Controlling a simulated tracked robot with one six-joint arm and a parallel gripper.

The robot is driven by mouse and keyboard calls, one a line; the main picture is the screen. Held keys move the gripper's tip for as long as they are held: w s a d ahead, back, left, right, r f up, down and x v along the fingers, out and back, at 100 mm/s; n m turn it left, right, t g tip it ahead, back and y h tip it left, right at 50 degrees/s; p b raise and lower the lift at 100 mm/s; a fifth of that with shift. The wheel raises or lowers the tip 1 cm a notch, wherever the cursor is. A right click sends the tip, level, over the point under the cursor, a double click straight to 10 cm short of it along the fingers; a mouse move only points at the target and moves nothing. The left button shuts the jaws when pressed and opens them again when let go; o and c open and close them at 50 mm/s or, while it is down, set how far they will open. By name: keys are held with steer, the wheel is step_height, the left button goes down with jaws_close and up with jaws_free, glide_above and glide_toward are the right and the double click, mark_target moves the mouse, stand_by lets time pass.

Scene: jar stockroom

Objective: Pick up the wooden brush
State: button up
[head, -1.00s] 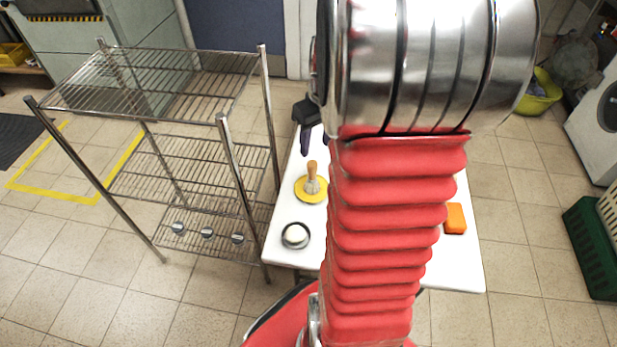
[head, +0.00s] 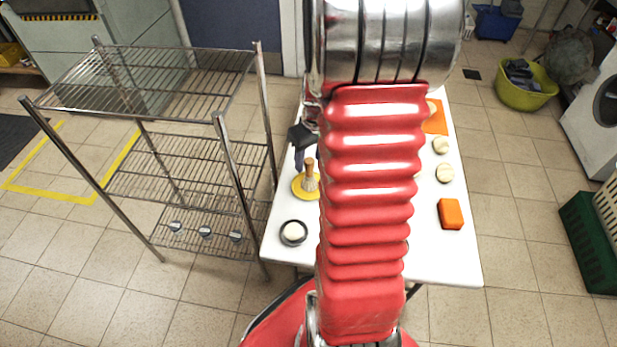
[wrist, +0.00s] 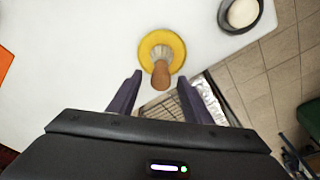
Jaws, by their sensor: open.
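The wooden brush (head: 309,176) stands upright, handle up, on a round yellow disc (head: 300,193) at the left side of the white table. In the wrist view the brush (wrist: 162,72) shows its pale bristles on the yellow disc (wrist: 147,44) and its brown handle pointing toward me. My gripper (head: 305,158) is beside the top of the handle in the head view. In the wrist view my gripper (wrist: 161,88) is open, its two dark fingers on either side of the handle's end, with nothing held. Whether the fingers touch the handle cannot be told.
A dark dish with a white round thing (head: 293,232) is on the table (head: 280,252). An orange block (head: 450,214), pale round things (head: 444,173) and an orange sheet (head: 435,118) lie at the right. A wire shelf (head: 150,165) stands close left. My arm hides the table's middle.

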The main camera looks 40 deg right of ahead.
mark_target(308, 169)
steer(key=shift+f, duration=0.1)
steer(key=shift+w+f, duration=0.15)
steer(key=shift+f, duration=1.1)
steer(key=shift+w+f, duration=0.1)
steer(key=shift+f, duration=1.15)
steer(key=c, duration=1.1)
steer(key=shift+r, duration=0.1)
steer(key=shift+c, duration=0.2)
step_height(308, 169, up, 10)
steer(key=shift+f, duration=0.1)
